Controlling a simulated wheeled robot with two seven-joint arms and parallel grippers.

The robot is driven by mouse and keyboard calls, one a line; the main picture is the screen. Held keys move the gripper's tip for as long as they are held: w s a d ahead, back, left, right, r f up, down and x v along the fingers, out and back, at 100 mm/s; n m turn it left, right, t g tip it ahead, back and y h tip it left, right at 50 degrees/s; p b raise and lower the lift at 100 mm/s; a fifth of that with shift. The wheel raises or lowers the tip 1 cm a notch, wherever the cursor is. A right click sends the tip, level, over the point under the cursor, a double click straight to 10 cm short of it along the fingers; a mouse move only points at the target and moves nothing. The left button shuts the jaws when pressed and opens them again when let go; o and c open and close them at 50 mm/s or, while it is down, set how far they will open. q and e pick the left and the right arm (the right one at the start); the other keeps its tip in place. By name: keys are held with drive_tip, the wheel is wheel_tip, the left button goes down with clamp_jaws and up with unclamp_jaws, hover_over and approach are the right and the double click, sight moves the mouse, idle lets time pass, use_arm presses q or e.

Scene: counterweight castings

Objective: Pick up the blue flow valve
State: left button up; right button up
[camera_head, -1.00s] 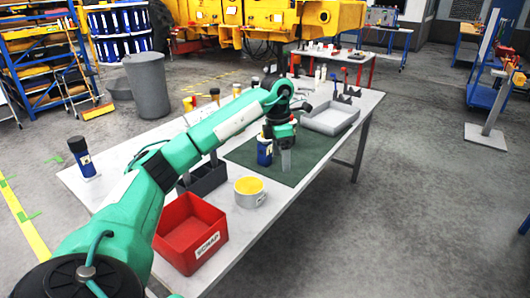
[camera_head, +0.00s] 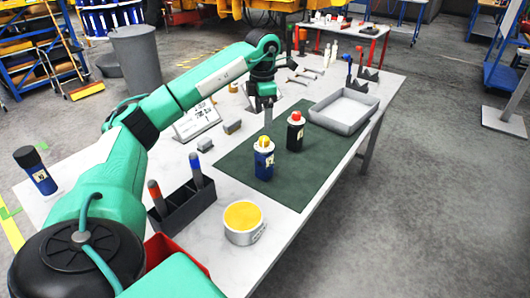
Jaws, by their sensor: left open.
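The blue flow valve (camera_head: 263,165), a blue cylinder with a pale label and a white and yellow top, stands upright on the dark green mat (camera_head: 320,165). A similar black valve with a red top (camera_head: 295,135) stands just behind it to the right. My left gripper (camera_head: 267,104) points down above the far left side of the mat. It is open and apart from the blue valve, beyond it in the picture. Its fingertips are small and hard to make out. My right gripper is not in view.
A black holder with two markers (camera_head: 183,208), a yellow-topped tin (camera_head: 258,237) and a red bin (camera_head: 160,250) are at the near side. A dark blue bottle (camera_head: 40,178) stands at the left. The mat's front is clear.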

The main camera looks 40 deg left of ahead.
sight(265, 148)
use_arm(q)
drive_tip(key=shift+s+f, duration=0.1)
drive_tip(key=shift+f, duration=0.1)
wheel_tip(265, 148, down, 7)
drive_tip(key=shift+f+p, duration=0.15)
drive_tip(key=shift+p, duration=0.35)
drive_tip(key=shift+d+f+p, duration=0.25)
drive_tip(key=shift+f+p, duration=0.2)
drive_tip(key=shift+f, duration=1.05)
drive_tip(key=shift+d+f+p, duration=0.2)
drive_tip(key=shift+f+p, duration=0.2)
drive_tip(key=shift+f, duration=1.05)
drive_tip(key=shift+r, duration=0.1)
clamp_jaws()
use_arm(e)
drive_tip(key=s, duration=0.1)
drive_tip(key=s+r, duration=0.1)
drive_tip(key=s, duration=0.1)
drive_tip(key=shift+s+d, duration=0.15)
use_arm(q)
drive_tip(key=shift+r, duration=0.15)
